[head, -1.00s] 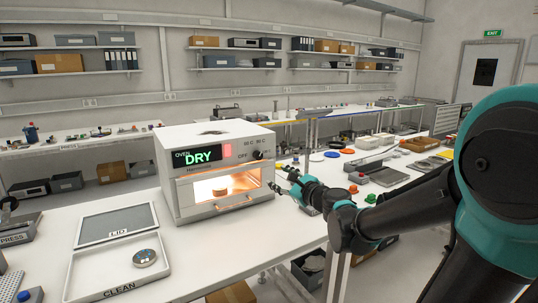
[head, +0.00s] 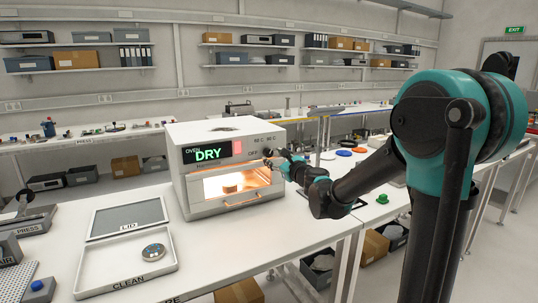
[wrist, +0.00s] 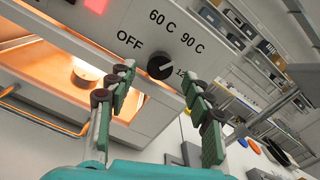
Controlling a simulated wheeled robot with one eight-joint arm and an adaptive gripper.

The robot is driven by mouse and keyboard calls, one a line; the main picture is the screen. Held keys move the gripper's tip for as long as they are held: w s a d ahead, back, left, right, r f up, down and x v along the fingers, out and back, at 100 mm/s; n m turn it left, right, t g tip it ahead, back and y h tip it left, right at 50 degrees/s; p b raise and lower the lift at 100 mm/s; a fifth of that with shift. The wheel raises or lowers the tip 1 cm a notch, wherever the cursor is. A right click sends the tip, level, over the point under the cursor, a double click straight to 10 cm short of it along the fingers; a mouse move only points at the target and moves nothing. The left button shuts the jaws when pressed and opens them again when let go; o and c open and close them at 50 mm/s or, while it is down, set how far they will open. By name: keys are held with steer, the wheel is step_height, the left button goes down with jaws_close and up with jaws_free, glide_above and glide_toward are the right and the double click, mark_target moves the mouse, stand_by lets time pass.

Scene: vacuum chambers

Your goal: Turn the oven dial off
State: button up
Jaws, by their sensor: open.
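The white oven (head: 190,150) stands on the table, its display reading DRY in green. Its dial (wrist: 160,67) is a round dark knob on the front panel, with OFF to its left, 60 C and 90 C above, and a partly hidden label starting with 12 to its right. The dial's pale mark appears to point right, toward the 12 label. My gripper (wrist: 158,88) is open, its green fingers on either side of and below the dial in the picture; I cannot tell if they touch it.
Blue and orange discs lie farther back right.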

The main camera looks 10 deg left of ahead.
mark_target(269, 153)
steer(key=shift+x, duration=2.5)
steer(key=shift+s, duration=0.1)
steer(key=c, duration=1.2)
steer(key=shift+o, duration=0.2)
